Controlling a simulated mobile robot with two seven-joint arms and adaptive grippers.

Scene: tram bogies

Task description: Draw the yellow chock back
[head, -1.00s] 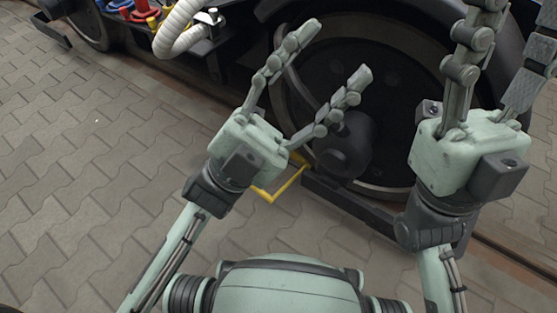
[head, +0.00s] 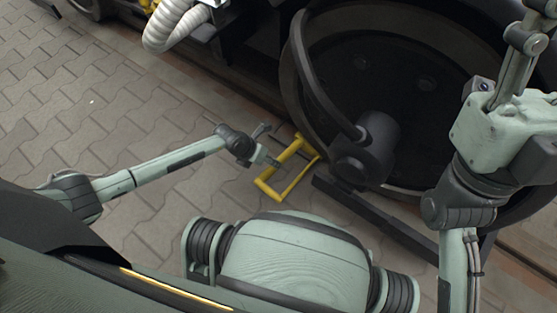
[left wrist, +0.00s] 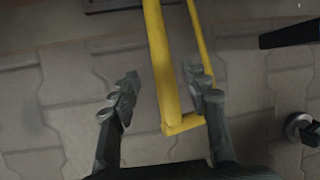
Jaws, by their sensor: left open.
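The yellow chock (head: 296,181) shows as a yellow frame-like handle low on the paving, reaching out from beside the large dark wheel (head: 425,85). Its far end at the wheel is partly hidden. My left gripper (head: 272,147) is open, close to the left bar of this handle. In the left wrist view the yellow bar (left wrist: 162,65) runs between the spread fingers of my left gripper (left wrist: 163,85), with a gap on each side. I cannot tell how far the fingertips are from it in depth. My right gripper (head: 522,45) is raised at the right, its tips cut off.
A dark bar (head: 370,215) lies low in front of the wheel, right of the handle. A curved dark rim (head: 303,85) and a hub (head: 365,150) stand close by. A ribbed white hose (head: 165,25) hangs at the top. The paving (head: 100,120) to the left is clear.

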